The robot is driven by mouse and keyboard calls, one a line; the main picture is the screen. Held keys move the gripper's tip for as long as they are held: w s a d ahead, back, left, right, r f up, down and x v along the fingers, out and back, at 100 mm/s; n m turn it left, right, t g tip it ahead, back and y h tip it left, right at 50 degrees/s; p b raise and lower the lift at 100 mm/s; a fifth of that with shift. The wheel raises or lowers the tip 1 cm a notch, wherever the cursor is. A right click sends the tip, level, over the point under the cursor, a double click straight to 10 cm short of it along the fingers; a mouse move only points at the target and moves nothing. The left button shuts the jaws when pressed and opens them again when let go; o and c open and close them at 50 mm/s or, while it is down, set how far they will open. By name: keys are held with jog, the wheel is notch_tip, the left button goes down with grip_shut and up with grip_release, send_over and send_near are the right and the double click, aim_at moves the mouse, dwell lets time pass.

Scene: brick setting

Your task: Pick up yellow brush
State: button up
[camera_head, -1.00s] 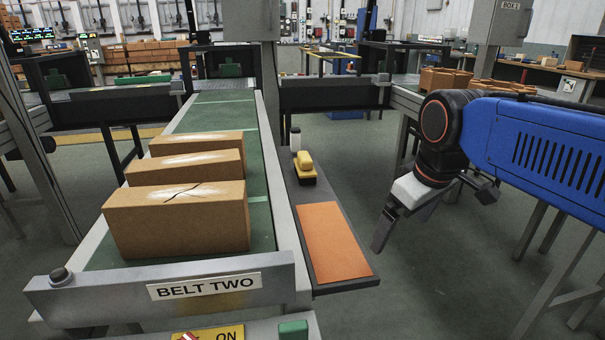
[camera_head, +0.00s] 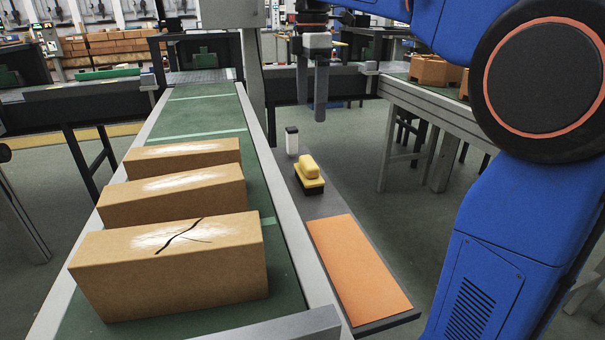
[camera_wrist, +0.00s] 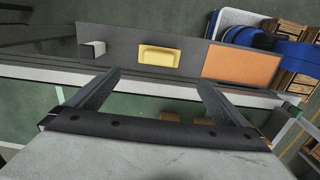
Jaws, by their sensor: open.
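The yellow brush (camera_head: 309,170) has a yellow top and a dark base. In the wrist view the yellow brush (camera_wrist: 158,56) lies ahead of the fingers, near the middle. My gripper (camera_head: 311,108) hangs above and beyond the brush in the head view, fingers pointing down. In the wrist view my gripper (camera_wrist: 158,82) has its two fingers wide apart with nothing between them. It is not touching the brush.
An orange mat (camera_head: 358,269) covers the shelf's near end. Three brown bricks (camera_head: 172,258) sit on the green belt (camera_head: 205,110) at left. Open floor lies right of the shelf.

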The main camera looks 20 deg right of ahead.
aim_at(309, 161)
notch_tip(309, 161, down, 17)
jog(key=shift+w+a+f, duration=0.1)
dwell(0.8)
jog(key=shift+c, duration=0.6)
jog(key=c, duration=0.7)
notch_tip(309, 161, up, 10)
jog(key=shift+r, duration=0.1)
